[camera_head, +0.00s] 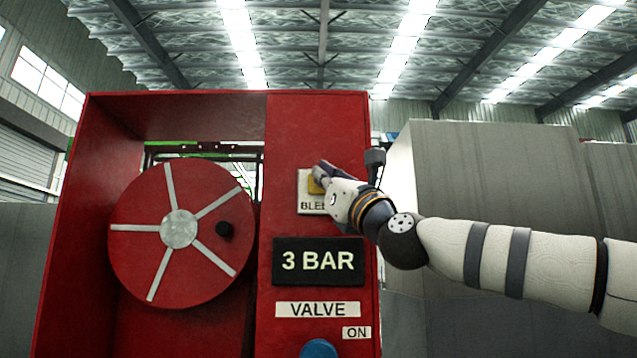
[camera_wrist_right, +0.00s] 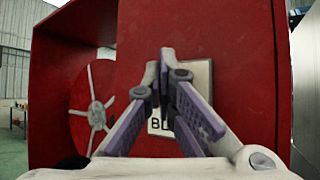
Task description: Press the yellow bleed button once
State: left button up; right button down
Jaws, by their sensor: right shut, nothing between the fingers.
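The yellow bleed button (camera_head: 315,187) sits on a pale plate (camera_head: 304,192) marked "BLE…" on the red panel in the head view. My right gripper (camera_head: 319,173) is shut and empty, with its fingertips in front of the button and partly covering it. I cannot tell whether the fingertips touch the button. In the right wrist view my right gripper (camera_wrist_right: 162,75) covers much of the pale plate (camera_wrist_right: 203,75), and the button is hidden behind the fingers. My left gripper is not in view.
The red cabinet holds a red spoked wheel (camera_head: 140,250) at left. Below the button are a "3 BAR" display (camera_head: 318,262), a "VALVE" label (camera_head: 317,309), an "ON" label (camera_head: 356,333) and a blue knob (camera_head: 319,349). Grey boxes (camera_head: 490,175) stand behind my right arm.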

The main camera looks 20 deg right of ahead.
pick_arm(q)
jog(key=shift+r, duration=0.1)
pick_arm(e)
jog(key=shift+s+a+f, duration=0.1)
jog(key=shift+s+a, duration=0.05)
jog(key=shift+s, duration=0.45)
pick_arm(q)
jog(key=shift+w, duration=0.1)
pick_arm(e)
jog(key=shift+s, duration=0.1)
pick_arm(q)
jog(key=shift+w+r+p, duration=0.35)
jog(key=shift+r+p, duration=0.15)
pick_arm(e)
jog(key=s, duration=0.2)
jog(key=s+a, duration=0.1)
jog(key=s, duration=0.1)
jog(key=shift+s+a, duration=0.2)
jog(key=shift+s, duration=0.1)
